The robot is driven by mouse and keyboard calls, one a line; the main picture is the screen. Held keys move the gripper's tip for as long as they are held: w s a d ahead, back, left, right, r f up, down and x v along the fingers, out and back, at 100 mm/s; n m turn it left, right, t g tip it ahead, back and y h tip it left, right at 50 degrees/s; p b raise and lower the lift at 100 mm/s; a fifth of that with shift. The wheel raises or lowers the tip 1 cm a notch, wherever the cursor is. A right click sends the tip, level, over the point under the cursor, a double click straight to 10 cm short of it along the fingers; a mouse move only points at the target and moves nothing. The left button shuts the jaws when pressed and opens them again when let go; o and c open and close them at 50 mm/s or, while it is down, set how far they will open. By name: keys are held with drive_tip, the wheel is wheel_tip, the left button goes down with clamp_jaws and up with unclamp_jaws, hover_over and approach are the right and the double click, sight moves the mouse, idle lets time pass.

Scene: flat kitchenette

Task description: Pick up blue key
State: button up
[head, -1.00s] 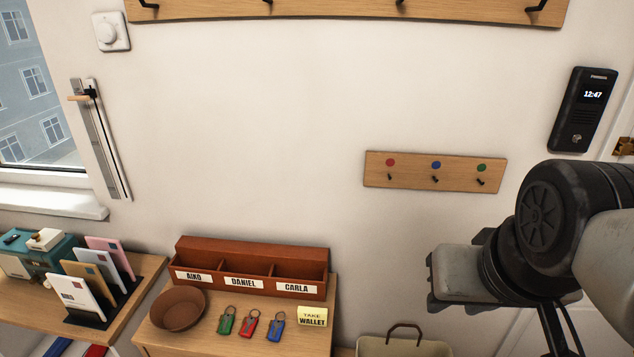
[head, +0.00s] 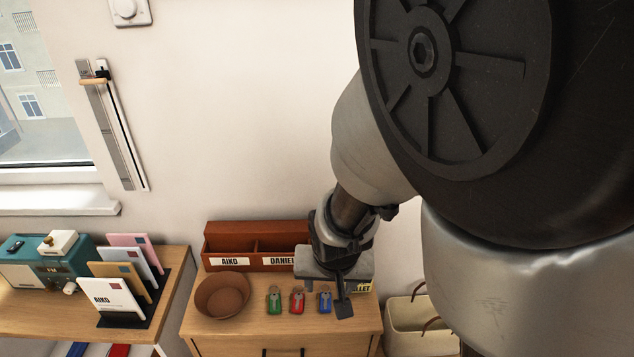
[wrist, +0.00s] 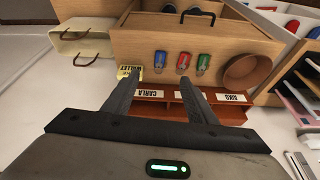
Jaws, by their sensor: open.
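The blue key (head: 325,300) lies on the wooden cabinet top, rightmost in a row with a red key (head: 297,301) and a green key (head: 274,301). In the wrist view the blue key (wrist: 160,62) is upside down in order, leftmost of the three, beyond the fingertips. My gripper (head: 342,300) is above the cabinet, just right of the blue key in the head view. In the wrist view my gripper (wrist: 160,88) is open and empty, its two fingers apart. The blue key does not appear touched.
A brown bowl (head: 222,296) stands left of the keys. A red-brown organizer (head: 228,246) with name labels stands behind them, partly hidden by my arm. A yellow wallet note (wrist: 129,72) is beside the blue key. A beige basket (head: 408,330) is right of the cabinet.

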drive_tip(key=b, duration=0.9)
approach(324, 301)
wheel_tip(324, 301, down, 2)
drive_tip(key=shift+w+b+x, duration=0.15)
drive_tip(key=shift+b+x, duration=0.6)
drive_tip(key=shift+x, duration=0.7)
drive_tip(key=shift+w+b+x, duration=0.1)
drive_tip(key=shift+b+x, duration=0.6)
drive_tip(key=shift+x, duration=0.75)
drive_tip(key=shift+r, duration=0.15)
drive_tip(key=shift+c, duration=0.3)
drive_tip(key=c, duration=1.1)
